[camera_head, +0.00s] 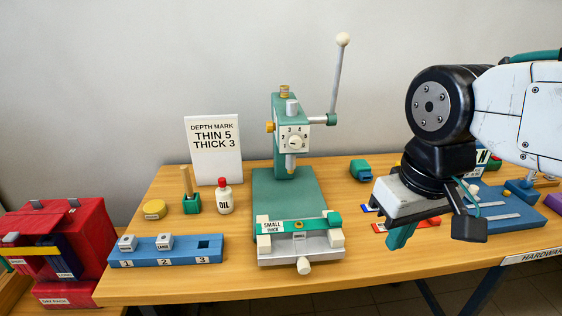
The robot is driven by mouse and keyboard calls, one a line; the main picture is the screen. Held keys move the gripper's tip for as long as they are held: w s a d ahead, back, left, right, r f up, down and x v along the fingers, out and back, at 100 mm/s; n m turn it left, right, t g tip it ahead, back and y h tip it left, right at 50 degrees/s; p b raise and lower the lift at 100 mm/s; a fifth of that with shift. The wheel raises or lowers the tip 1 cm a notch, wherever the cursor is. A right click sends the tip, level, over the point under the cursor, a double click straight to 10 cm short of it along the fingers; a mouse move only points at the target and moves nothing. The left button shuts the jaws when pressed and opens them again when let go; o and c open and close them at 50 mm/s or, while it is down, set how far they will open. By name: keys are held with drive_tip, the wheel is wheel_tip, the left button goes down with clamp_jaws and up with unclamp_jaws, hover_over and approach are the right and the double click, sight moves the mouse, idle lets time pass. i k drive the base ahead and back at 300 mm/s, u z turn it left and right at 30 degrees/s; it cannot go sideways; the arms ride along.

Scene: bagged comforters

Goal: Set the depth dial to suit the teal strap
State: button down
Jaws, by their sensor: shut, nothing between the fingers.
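The teal strap (321,221) lies across the grey clamp at the foot of the green press (285,190). Its white label reads SMALL THICK, and it has a brass-coloured eyelet. The depth dial (295,143) is on the white face of the press head; figures 2, 3 and 4 show around it, but its setting is too small to read. A white sign (214,150) reads DEPTH MARK, THIN 5, THICK 3. My gripper (398,240) is shut and empty, pointing down to the right of the press, apart from strap and dial.
The press's lever (338,75) rises at upper right. A blue block (167,250) with numbered slots, an oil bottle (224,197) and a yellow tin (154,209) stand left. A blue tray (500,212) lies right, partly behind my arm.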

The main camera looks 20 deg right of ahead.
sight(295, 142)
drive_tip(key=u, duration=0.55)
drive_tip(key=k, duration=1.25)
drive_tip(key=z, duration=0.3)
drive_tip(key=i, duration=0.85)
drive_tip(key=z, duration=0.55)
